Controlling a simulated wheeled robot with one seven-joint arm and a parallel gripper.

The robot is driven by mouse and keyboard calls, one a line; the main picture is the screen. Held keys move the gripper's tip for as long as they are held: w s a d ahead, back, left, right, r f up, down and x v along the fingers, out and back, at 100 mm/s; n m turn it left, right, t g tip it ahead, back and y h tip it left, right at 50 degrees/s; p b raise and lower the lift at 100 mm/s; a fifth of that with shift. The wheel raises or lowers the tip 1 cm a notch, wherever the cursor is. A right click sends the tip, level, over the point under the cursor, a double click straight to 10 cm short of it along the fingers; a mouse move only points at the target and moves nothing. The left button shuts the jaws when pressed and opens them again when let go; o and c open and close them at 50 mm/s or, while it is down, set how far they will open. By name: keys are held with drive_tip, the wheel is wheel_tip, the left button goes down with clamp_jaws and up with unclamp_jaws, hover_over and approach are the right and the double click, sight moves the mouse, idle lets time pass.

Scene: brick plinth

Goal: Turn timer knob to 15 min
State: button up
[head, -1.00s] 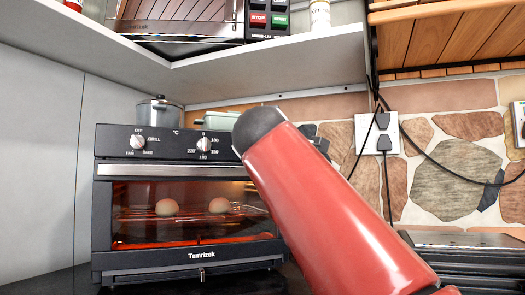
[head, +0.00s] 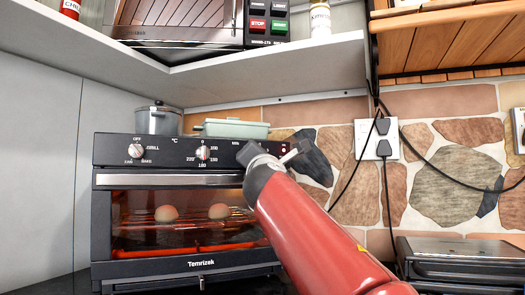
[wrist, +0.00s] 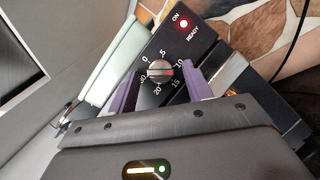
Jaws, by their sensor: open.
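The timer knob (wrist: 159,70) is a round metallic dial on the black oven panel, with printed marks from 0 through 5, 10, 15 and 20 to 30 around it. Its exact pointer setting is hard to read. My gripper (wrist: 158,78) is open, with one purple finger on either side of the knob; I cannot tell whether they touch it. In the head view my red arm hides the timer knob. The black toaster oven (head: 100,215) glows inside and holds two round brown items. A red light (wrist: 184,23) is lit beside ON and READY.
Two other knobs, the function knob (head: 136,151) and temperature knob (head: 203,152), sit left on the panel. A grey pot (head: 158,120) and pale green dish (head: 235,129) stand above the oven's top. A shelf (head: 270,55) overhangs. Cables hang from the wall socket (head: 370,140) at right.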

drive_tip(key=shift+w, duration=0.1)
drive_tip(key=c, duration=0.9)
drive_tip(key=shift+r+m, duration=0.15)
drive_tip(key=shift+m, duration=0.15)
drive_tip(key=shift+r+m+g+h+p, duration=0.1)
drive_tip(key=shift+m+g+h+p, duration=0.4)
drive_tip(key=shift+m, duration=0.6)
drive_tip(key=shift+a+r+m+g+h, duration=0.1)
drive_tip(key=shift+m+g+h, duration=0.3)
drive_tip(key=shift+m, duration=0.95)
drive_tip(key=shift+r+m+g+h, duration=0.15)
drive_tip(key=shift+m+g, duration=0.45)
drive_tip(key=shift+m, duration=0.75)
drive_tip(key=o, duration=0.9)
drive_tip(key=shift+f, duration=0.1)
